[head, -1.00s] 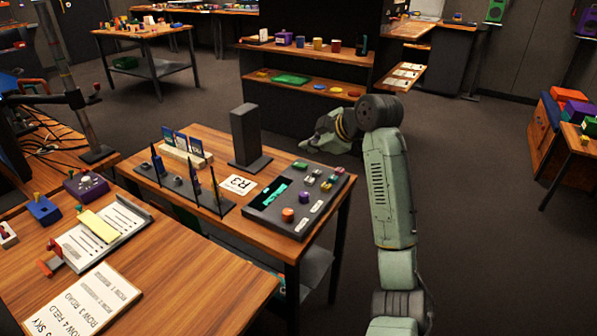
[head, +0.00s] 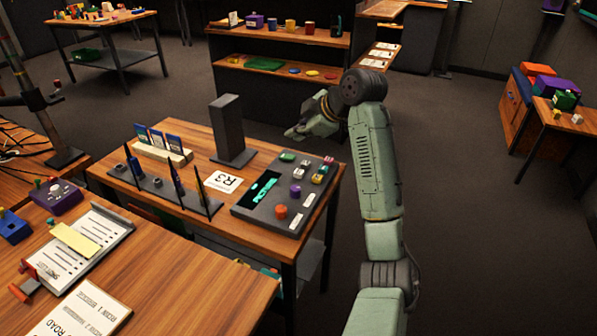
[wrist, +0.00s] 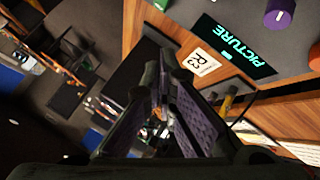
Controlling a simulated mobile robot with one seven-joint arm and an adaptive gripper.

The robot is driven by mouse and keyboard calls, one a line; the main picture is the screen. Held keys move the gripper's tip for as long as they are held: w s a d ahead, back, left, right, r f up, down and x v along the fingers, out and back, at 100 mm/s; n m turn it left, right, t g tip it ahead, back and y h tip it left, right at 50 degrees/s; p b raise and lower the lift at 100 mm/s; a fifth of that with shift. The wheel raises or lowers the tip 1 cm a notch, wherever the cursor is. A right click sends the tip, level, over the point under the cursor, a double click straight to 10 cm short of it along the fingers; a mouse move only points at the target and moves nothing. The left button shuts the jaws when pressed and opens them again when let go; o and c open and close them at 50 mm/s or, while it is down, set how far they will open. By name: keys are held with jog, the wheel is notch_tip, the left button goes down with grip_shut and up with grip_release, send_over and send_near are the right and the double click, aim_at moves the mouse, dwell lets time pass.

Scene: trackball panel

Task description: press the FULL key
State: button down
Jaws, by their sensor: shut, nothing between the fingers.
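The dark grey panel (head: 253,208) lies on the right part of a small wooden table. It carries a lit screen (head: 264,187), an orange knob (head: 281,211), a purple knob (head: 295,190) and several small coloured keys (head: 304,166) towards its far end. The key labels are too small to read, so I cannot tell which is FULL. In the wrist view the screen (wrist: 236,48) reads PICTURE. My gripper (head: 296,133) is beyond the panel's far end, apart from the keys. Its fingers also show in the wrist view (wrist: 160,78), shut and empty.
A dark upright block (head: 229,128) stands behind the panel, beside an R3 card (head: 226,181). A rack with thin upright posts (head: 168,188) is at the left of this table. A shelf unit (head: 281,78) stands behind. Open floor lies to the right.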

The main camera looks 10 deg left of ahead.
jog(key=b, duration=0.5)
send_over(298, 173)
notch_tip(298, 173, down, 7)
jog(key=shift+a+r, duration=0.1)
jog(key=shift+f+b, duration=0.45)
jog(key=shift+f, duration=0.5)
jog(key=shift+f, duration=0.15)
jog(key=shift+f, duration=0.3)
jog(key=shift+f+b, duration=0.3)
jog(key=shift+f, duration=0.15)
dwell(0.8)
dwell(0.4)
jog(key=shift+r+p, duration=0.7)
jog(key=shift+r, duration=0.2)
